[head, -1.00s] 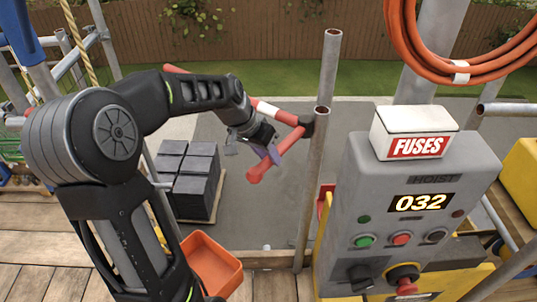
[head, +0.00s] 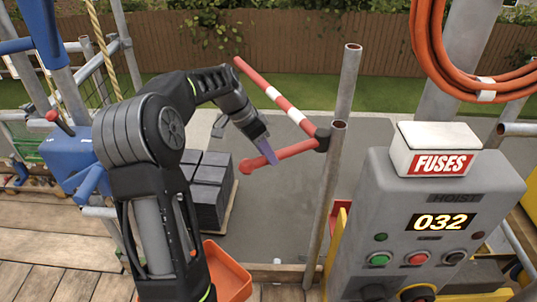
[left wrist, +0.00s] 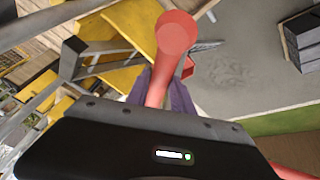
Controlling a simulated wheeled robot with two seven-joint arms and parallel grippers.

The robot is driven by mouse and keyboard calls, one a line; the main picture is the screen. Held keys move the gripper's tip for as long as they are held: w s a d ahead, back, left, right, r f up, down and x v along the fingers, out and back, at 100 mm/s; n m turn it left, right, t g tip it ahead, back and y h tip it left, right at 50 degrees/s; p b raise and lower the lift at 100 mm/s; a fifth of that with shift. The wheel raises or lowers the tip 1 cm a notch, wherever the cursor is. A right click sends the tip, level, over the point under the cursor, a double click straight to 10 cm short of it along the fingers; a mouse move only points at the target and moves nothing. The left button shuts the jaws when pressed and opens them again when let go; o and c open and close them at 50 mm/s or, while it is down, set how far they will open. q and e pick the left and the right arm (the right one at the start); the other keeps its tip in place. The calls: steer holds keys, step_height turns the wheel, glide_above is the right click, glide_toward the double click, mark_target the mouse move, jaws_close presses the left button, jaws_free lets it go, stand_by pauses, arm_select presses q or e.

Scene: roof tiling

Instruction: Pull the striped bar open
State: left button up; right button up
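The striped bar (head: 289,108) is red and white and runs from a dark joint on a scaffold pole outward over the grey ground, away from me. A plain red arm (head: 284,158) joins it at the same pole and points left, ending in a wider round knob. My left gripper (head: 266,152) is on this red arm near the knob. In the left wrist view the red arm (left wrist: 157,88) passes between the two purple fingers, which sit close on both sides. The fingertips are partly hidden behind it. My right gripper is out of view.
A grey hoist panel (head: 405,225) with a fuse box (head: 437,148) stands right of the scaffold pole (head: 328,190). Dark tiles (head: 207,185) are stacked on a pallet beyond the deck. An orange bin (head: 228,272) stands below my left arm.

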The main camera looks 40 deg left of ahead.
arm_select(q)
steer(key=o, duration=0.4)
steer(key=b+v, duration=0.1)
steer(key=v, duration=0.7)
steer(key=shift+d+f, duration=0.1)
steer(key=shift+f, duration=0.05)
stand_by(0.5)
